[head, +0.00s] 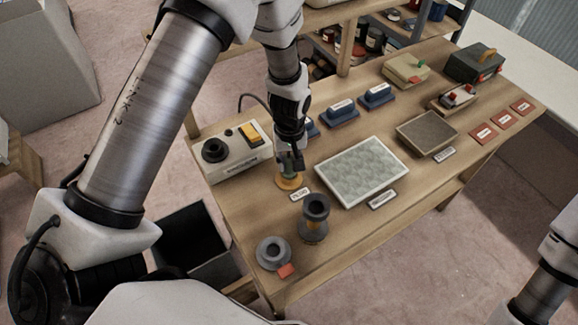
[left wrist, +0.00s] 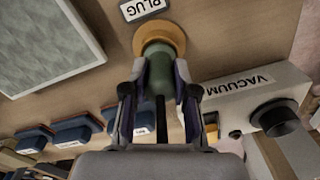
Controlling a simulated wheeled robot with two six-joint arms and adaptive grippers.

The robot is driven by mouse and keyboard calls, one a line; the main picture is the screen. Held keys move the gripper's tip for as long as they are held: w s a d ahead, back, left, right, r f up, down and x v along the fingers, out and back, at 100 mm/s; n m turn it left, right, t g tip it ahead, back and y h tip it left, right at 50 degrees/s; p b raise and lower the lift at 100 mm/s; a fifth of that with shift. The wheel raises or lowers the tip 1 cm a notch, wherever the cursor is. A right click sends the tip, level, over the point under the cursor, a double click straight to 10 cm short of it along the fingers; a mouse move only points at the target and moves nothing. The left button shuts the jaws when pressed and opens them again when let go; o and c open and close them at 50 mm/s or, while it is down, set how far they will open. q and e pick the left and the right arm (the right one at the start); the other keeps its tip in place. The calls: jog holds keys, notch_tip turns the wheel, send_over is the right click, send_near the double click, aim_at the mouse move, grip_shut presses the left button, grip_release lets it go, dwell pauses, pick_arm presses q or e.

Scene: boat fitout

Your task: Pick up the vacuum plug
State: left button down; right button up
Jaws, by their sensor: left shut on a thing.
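The vacuum plug is a green body with an orange round base; its base (head: 289,183) shows in the head view at the near left part of the bench. In the left wrist view the plug (left wrist: 160,68) stands between the fingers, with the base beyond the tips. My left gripper (head: 290,161) comes down from above and is shut on the green body; its two fingers (left wrist: 159,82) press on either side. The base seems to be at bench level beside the PLUG label (head: 299,195); I cannot tell whether it touches. My right gripper is not in view.
The vacuum box (head: 231,158), with a black port and yellow switch, stands left of the plug. A pale patterned panel (head: 361,171) lies to the right. A dark cup-like part (head: 315,215) and a grey ring (head: 273,252) stand near the front. Blue blocks (head: 341,112) stand behind.

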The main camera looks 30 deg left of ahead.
pick_arm(q)
jog(key=shift+w+r+b, duration=0.25)
jog(key=shift+r+b, duration=0.25)
jog(key=shift+r, duration=0.1)
jog(key=shift+s+d+r+b, duration=0.1)
jog(key=shift+s+r+b, duration=0.5)
jog(key=shift+r, duration=0.35)
jog(key=s+d+r+b, duration=0.2)
jog(key=s, duration=0.5)
jog(key=s+d+r+b, duration=0.1)
jog(key=s+r+b, duration=0.1)
jog(key=s, duration=0.5)
jog(key=shift+s+d+b, duration=0.35)
jog(key=shift+b, duration=0.45)
